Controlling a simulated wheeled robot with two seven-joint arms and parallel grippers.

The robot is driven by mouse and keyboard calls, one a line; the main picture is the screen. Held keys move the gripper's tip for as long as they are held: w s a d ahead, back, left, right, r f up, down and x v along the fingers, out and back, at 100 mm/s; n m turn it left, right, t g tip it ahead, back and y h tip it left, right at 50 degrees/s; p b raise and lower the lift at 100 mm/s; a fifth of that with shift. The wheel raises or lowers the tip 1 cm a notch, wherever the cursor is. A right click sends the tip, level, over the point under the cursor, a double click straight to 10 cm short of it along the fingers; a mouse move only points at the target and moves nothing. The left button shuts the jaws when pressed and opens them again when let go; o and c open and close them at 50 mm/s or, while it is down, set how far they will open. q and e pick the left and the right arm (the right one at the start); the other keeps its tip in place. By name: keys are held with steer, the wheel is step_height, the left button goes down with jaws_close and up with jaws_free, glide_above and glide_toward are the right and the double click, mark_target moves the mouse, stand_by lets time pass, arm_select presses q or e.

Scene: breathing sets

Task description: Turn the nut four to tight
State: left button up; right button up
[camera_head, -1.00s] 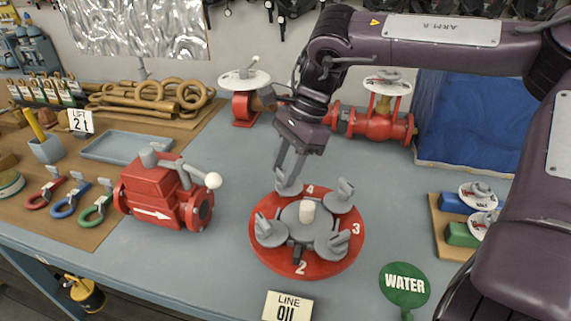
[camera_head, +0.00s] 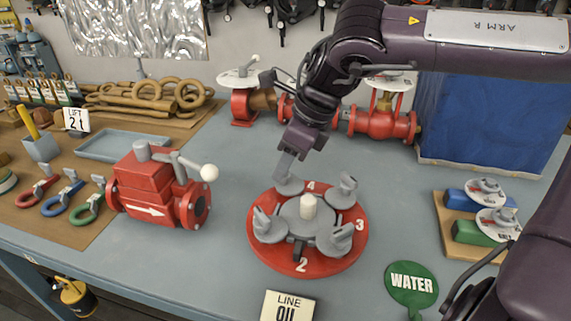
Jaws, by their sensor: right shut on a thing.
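A red round plate (camera_head: 340,257) lies on the bench with printed numbers, of which 2, 3 and 4 are readable. It carries several grey wing nuts on discs around a grey hub with a cream centre post (camera_head: 308,206). Nut four (camera_head: 289,187) is at the far side, beside the number 4. My right gripper (camera_head: 287,168) comes down on it from above, shut on its wing, which the fingers hide. The nut by the 3 (camera_head: 346,189) and the other nuts at the front stand free. My left gripper is not in view.
A red valve body (camera_head: 155,190) with a white-knobbed lever stands left of the plate. A LINE 011 card (camera_head: 287,306) and a green WATER tag (camera_head: 411,285) lie in front. Red pipe valves (camera_head: 382,122) stand behind my right arm.

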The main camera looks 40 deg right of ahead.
mark_target(292, 193)
steer(key=m+h, duration=0.1)
steer(key=m, duration=0.1)
steer(key=m+b, duration=0.1)
steer(key=m, duration=0.1)
steer(key=shift+a+m+t+h, duration=0.1)
steer(key=shift+m+t+h, duration=0.2)
steer(key=shift+t+h, duration=0.1)
steer(key=shift+a+m+h+b, duration=0.1)
steer(key=shift+m+h+b, duration=0.6)
steer(key=shift+m, duration=1.2)
steer(key=o, duration=1)
steer(key=v, duration=0.8)
steer(key=shift+f, duration=0.1)
